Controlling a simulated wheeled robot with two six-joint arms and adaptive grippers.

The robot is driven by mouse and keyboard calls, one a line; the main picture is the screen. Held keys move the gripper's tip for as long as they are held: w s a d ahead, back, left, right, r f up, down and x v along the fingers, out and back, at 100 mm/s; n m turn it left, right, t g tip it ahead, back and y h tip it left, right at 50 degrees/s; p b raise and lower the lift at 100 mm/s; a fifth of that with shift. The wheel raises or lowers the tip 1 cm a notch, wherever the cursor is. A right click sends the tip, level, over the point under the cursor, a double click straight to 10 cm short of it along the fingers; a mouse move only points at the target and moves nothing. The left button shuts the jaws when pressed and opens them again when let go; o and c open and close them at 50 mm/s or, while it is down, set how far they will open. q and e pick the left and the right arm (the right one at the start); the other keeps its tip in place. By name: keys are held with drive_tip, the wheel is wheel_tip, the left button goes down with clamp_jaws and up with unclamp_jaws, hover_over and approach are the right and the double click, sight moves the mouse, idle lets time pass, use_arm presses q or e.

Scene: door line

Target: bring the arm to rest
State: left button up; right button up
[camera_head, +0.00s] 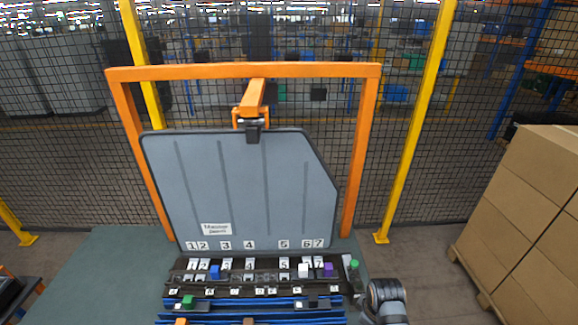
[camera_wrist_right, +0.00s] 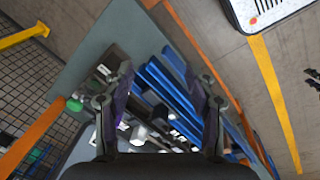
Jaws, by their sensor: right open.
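My right arm (camera_head: 385,298) comes in at the bottom right of the head view, beside the right end of the parts rack; its gripper cannot be made out there. In the right wrist view my right gripper (camera_wrist_right: 160,95) is open, its two dark fingers apart with nothing held between them. Blue rails and small blocks of the parts rack (camera_wrist_right: 165,75) show beyond and between the fingers. How far the fingers are from the rack is hard to tell. My left gripper is in neither view.
A grey door panel (camera_head: 250,190) with numbered labels hangs from an orange frame (camera_head: 220,72) behind the rack. The rack (camera_head: 250,290) carries blue, green, white and purple blocks. Stacked cartons (camera_head: 525,220) stand at right. A mesh fence with yellow posts (camera_head: 415,120) is behind.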

drive_tip(key=s+d+r+m+t, duration=0.2)
drive_tip(key=s+d+r+m, duration=0.1)
drive_tip(key=s+r+m, duration=0.75)
drive_tip(key=s+d+f+n+g+b, duration=0.15)
drive_tip(key=f+b, duration=0.25)
drive_tip(key=f, duration=1.4)
drive_tip(key=s+d+f+b, duration=0.1)
drive_tip(key=s+f+b, duration=0.15)
drive_tip(key=f, duration=1.65)
use_arm(q)
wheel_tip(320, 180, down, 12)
drive_tip(key=b, duration=0.5)
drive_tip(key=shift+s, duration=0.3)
use_arm(e)
drive_tip(key=s+f, duration=1.7)
drive_tip(key=f, duration=0.3)
drive_tip(key=shift+s+d+f+m+g, duration=0.2)
drive_tip(key=shift+s+d+m+g, duration=0.1)
drive_tip(key=shift+s+d+g, duration=0.15)
